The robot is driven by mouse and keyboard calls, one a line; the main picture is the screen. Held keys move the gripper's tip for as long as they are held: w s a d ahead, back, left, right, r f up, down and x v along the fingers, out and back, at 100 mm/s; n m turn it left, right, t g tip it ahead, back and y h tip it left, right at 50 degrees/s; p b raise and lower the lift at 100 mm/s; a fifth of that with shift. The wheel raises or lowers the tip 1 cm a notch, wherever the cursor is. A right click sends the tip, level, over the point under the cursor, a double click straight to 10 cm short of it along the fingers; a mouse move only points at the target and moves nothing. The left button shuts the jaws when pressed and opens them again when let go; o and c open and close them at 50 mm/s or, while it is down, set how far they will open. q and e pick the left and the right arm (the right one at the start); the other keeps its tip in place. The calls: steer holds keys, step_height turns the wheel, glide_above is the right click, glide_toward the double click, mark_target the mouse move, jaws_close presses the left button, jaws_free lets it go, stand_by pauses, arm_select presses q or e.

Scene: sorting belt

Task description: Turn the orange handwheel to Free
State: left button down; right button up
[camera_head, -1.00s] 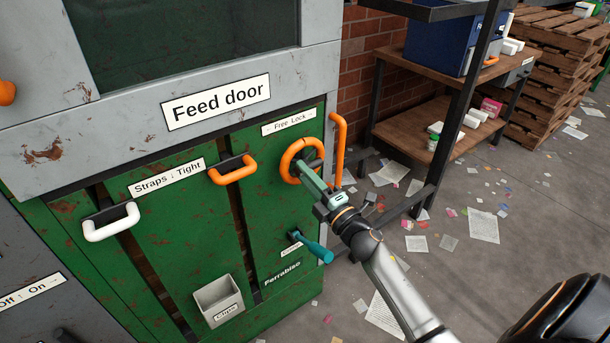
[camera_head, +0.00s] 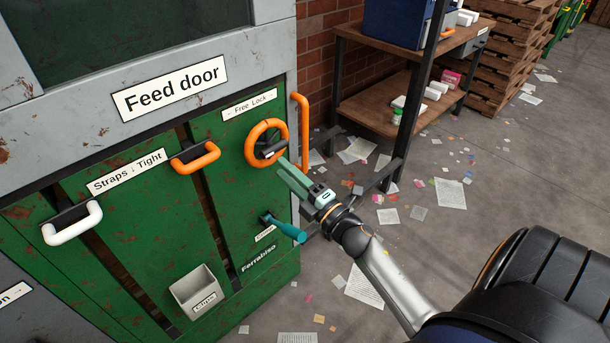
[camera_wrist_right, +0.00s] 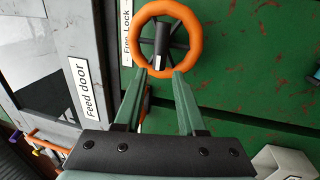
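The orange handwheel (camera_head: 250,146) is mounted on the green panel, below a white "Free Lock" label (camera_head: 249,106). The wheel also shows in the right wrist view (camera_wrist_right: 198,38), with dark spokes and a dark hub with a small white mark. My right gripper (camera_head: 283,170) is just below and in front of the wheel, apparently apart from it. In the right wrist view its two green fingers (camera_wrist_right: 161,73) are spread, with nothing between the tips, and point at the hub and lower rim. Which way the wheel is set cannot be told. My left gripper is not in view.
An orange vertical bar (camera_head: 303,132) stands just right of the wheel. A teal-handled lever (camera_head: 287,230) sticks out below it. Orange (camera_head: 196,158) and white (camera_head: 72,224) handles and a grey bin (camera_head: 198,290) are to the left. A shelf (camera_head: 375,106) stands behind right.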

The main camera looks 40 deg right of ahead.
steer(key=v, duration=0.6)
steer(key=shift+s, duration=0.4)
steer(key=shift+f, duration=0.15)
